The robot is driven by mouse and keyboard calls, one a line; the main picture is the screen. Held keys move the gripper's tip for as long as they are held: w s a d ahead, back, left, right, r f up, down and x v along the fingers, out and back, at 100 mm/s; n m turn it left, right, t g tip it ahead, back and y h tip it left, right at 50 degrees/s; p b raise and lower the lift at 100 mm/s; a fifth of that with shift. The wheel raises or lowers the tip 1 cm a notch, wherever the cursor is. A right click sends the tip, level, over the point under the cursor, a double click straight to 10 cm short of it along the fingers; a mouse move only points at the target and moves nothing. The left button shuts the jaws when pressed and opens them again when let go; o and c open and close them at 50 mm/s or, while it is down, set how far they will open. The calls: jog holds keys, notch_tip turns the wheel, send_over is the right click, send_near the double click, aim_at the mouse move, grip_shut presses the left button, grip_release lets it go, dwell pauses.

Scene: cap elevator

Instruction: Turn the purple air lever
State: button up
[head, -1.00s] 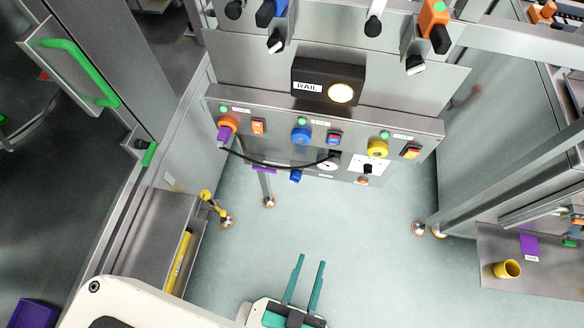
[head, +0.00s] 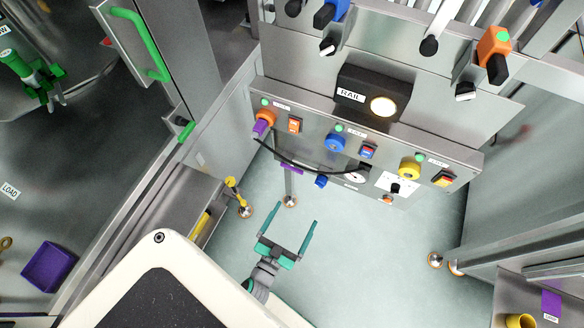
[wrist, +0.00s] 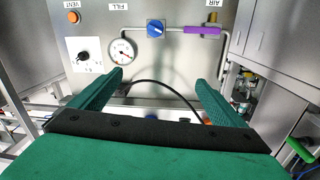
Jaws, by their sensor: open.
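The purple air lever (wrist: 202,30) lies level on a pipe under the AIR label, at the upper right of the wrist view. To its left on the same pipe is a blue knob (wrist: 156,29), then a round gauge (wrist: 121,51). My gripper (wrist: 158,78) is open and empty, its two green fingers wide apart and pointing at the panel. It is short of the panel, with the lever above and beyond the right finger.
A black hose (wrist: 168,88) arcs between the panel and my fingers. A VENT button (wrist: 73,17) and a black dial (wrist: 84,56) are on the left. In the head view a yellow-topped post (head: 237,195) stands left of my gripper; floor to its right is clear.

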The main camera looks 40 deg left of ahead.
jog(key=n+y, duration=0.1)
jog(key=n, duration=0.1)
send_near(291, 170)
jog(key=x, duration=1)
jog(key=shift+w, duration=0.3)
jog(key=shift+a, duration=0.1)
jog(key=shift+c, duration=0.4)
